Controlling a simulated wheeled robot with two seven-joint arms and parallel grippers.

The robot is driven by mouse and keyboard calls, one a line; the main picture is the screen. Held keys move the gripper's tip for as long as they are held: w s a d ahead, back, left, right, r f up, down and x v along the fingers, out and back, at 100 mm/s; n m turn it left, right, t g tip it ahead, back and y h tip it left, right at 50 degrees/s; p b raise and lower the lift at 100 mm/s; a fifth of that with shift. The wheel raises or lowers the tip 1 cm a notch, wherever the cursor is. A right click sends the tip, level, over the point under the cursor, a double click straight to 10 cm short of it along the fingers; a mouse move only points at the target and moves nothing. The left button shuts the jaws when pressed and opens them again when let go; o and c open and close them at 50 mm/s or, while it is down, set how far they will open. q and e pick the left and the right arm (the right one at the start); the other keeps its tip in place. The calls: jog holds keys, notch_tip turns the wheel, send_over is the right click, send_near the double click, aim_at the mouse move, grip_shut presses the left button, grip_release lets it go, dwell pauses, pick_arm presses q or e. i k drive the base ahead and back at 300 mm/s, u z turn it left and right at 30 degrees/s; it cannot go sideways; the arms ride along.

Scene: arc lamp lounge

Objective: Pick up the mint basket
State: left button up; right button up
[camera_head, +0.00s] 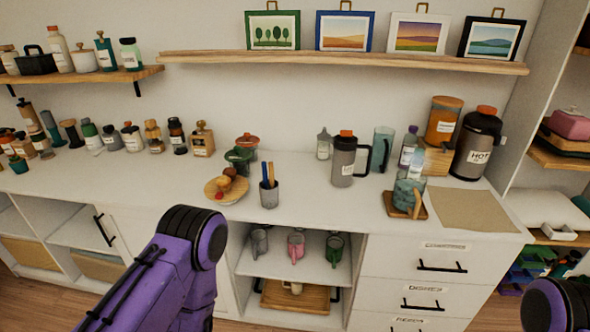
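I cannot make out a mint basket anywhere in the head view. The nearest basket-like thing is a dark container with a handle (36,63) on the upper left shelf, and it is black, not mint. Part of my purple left arm rises from the bottom, ending at a black rounded joint in front of the counter. A small part of my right arm shows at the bottom right corner. Neither gripper shows, so what they hold cannot be seen.
The white counter (330,212) carries jars, a wooden plate of food (226,190), a pen cup (269,194), a grey flask (343,160) and a large dark dispenser (475,145). Mugs stand on the open shelf below. Drawers (440,262) are shut. A shelf unit (560,155) stands at right.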

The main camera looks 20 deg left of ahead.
aim_at(238, 156)
jog(key=z, duration=0.35)
jog(key=i, duration=0.85)
jog(key=u, duration=0.6)
